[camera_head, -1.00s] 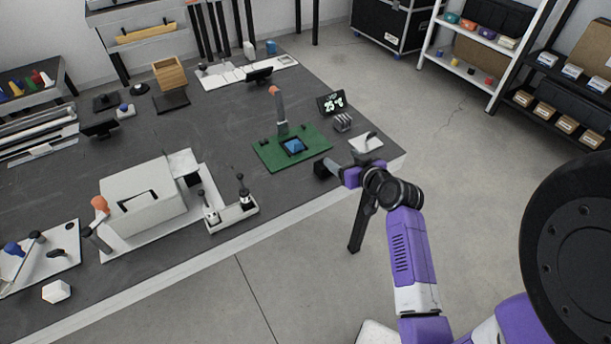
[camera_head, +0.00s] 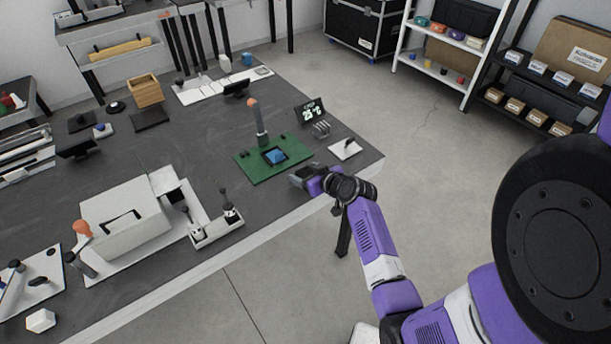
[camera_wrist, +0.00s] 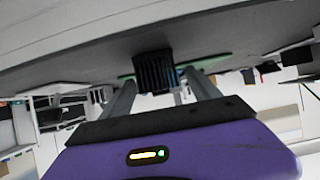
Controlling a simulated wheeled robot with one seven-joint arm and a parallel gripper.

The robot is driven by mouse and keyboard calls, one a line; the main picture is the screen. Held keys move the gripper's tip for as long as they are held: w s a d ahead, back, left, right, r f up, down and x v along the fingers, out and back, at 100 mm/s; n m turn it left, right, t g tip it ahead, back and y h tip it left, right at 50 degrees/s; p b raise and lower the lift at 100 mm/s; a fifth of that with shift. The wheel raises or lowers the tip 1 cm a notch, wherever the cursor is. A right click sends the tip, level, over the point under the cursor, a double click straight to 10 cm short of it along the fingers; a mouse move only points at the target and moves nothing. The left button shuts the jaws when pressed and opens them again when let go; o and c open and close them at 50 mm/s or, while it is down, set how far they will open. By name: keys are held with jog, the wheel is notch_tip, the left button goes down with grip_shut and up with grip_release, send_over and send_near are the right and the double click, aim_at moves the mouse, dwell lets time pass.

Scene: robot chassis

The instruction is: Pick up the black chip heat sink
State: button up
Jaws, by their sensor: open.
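The black chip heat sink (camera_wrist: 154,72) is a dark finned block, seen in the wrist view against the table surface. It stands between the two grey fingers of my gripper (camera_wrist: 163,84), with a visible gap on either side. The fingers are apart and my gripper is open. In the head view, my gripper (camera_head: 303,178) is low over the table's front right edge, beside the green board (camera_head: 248,168). There my gripper mostly hides the heat sink. I cannot tell how far the fingertips reach past it.
An orange-topped tool (camera_head: 258,122), a display (camera_head: 309,112) and a small white plate (camera_head: 345,150) are close by. A large white box (camera_head: 122,215) stands to the left.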

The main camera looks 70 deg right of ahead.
jog(key=c, duration=1.5)
jog(key=shift+c, duration=0.2)
